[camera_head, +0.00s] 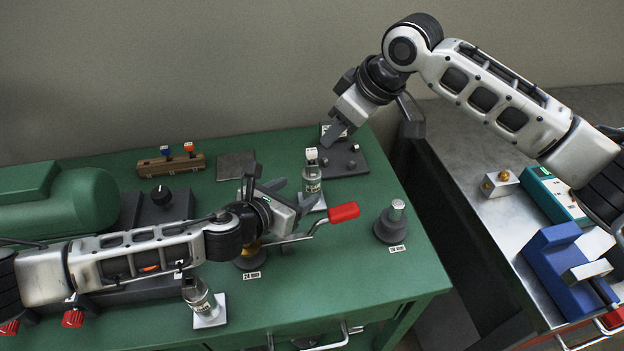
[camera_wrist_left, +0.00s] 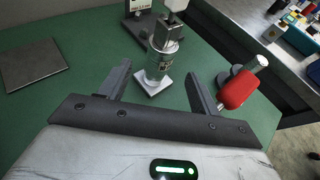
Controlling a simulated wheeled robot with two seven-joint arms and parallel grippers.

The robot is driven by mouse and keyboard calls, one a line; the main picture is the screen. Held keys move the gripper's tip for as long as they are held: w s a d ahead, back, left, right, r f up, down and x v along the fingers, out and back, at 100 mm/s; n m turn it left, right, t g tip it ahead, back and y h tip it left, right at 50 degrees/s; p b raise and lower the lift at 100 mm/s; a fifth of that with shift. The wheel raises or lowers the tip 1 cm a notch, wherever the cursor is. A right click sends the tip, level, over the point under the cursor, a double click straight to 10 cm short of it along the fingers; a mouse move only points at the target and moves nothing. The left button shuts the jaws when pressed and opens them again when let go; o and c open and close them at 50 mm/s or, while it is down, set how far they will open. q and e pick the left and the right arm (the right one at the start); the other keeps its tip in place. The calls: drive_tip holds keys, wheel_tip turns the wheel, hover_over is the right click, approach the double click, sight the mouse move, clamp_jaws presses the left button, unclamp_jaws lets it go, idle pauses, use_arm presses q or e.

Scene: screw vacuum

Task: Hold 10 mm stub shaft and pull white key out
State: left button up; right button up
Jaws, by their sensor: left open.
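A grey metal stub shaft (camera_head: 312,182) stands upright on a small white plate on the green bench, with a white key (camera_head: 311,155) at its top. The shaft (camera_wrist_left: 162,62) and key (camera_wrist_left: 175,5) also show in the left wrist view; the shaft's size marking is unreadable. My left gripper (camera_head: 293,193) is open just left of the shaft. In its wrist view the shaft stands beyond and between the spread fingers (camera_wrist_left: 160,86), with no visible contact. My right gripper (camera_head: 371,132) is open and empty, above and right of the key, near the bench's back right corner.
A red-handled crank (camera_head: 343,212) lies close to the left gripper. A dark post (camera_head: 391,225) stands right. Another metal shaft (camera_head: 200,298) stands near the front. A dark fixture (camera_head: 346,160) is behind the shaft.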

use_arm(q)
drive_tip(key=x, duration=0.7)
clamp_jaws()
use_arm(e)
drive_tip(key=shift+o, duration=1)
wheel_tip(320, 180, up, 5)
drive_tip(key=m+g+h, duration=0.1)
drive_tip(key=m+h, duration=0.3)
drive_tip(key=m, duration=0.4)
hover_over(311, 150)
drive_tip(key=s, duration=0.1)
drive_tip(key=shift+m+g+h, duration=0.3)
drive_tip(key=shift+m+g, duration=0.1)
drive_tip(key=shift+m, duration=0.1)
drive_tip(key=f, duration=0.7)
drive_tip(key=w+f, duration=0.1)
drive_tip(key=f, duration=0.3)
drive_tip(key=shift+f, duration=0.35)
